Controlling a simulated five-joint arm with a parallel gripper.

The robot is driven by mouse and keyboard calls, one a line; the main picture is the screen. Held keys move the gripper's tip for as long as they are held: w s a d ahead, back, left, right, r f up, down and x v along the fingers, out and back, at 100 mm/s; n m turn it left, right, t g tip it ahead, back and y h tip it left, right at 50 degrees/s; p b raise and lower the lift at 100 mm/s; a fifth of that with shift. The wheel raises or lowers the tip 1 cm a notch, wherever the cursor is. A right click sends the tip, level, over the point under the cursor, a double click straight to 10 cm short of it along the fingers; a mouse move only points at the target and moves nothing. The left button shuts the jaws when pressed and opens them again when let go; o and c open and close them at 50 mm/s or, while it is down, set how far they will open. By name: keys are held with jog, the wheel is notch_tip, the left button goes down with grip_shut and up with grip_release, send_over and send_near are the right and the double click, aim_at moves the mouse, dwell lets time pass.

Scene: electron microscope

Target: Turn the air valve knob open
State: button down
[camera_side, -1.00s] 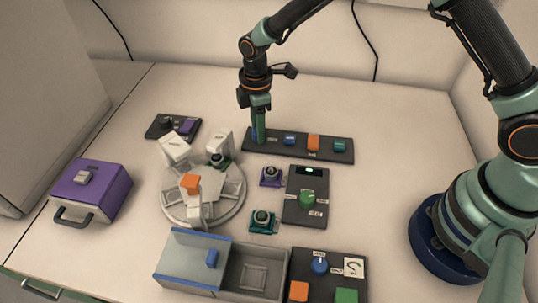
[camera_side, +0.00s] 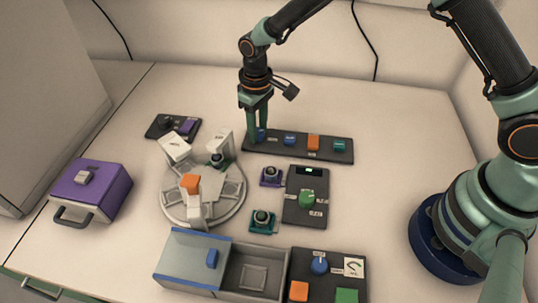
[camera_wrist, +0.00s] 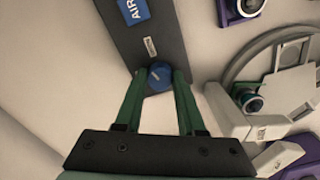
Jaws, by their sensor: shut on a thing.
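A small round blue knob (camera_side: 261,134) sits at the left end of the long dark panel (camera_side: 262,151) at the back of the table. My gripper (camera_side: 257,137) points straight down at it, with a green finger on either side. In the wrist view the blue knob (camera_wrist: 160,75) is between my fingertips (camera_wrist: 160,80), and a pale mark shows on its top. A small white label beside it is too small to read. A blue block (camera_wrist: 132,10) farther along the panel is partly cut off and reads "AIR".
A round carousel (camera_side: 234,192) stands in front. A panel with a green knob (camera_side: 306,198) lies at centre. Free table lies to the right.

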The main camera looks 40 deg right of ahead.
aim_at(258, 131)
jog(key=shift+m, duration=1.9)
jog(key=c, duration=0.5)
grip_release()
jog(key=shift+r, duration=0.1)
notch_tip(258, 131, up, 12)
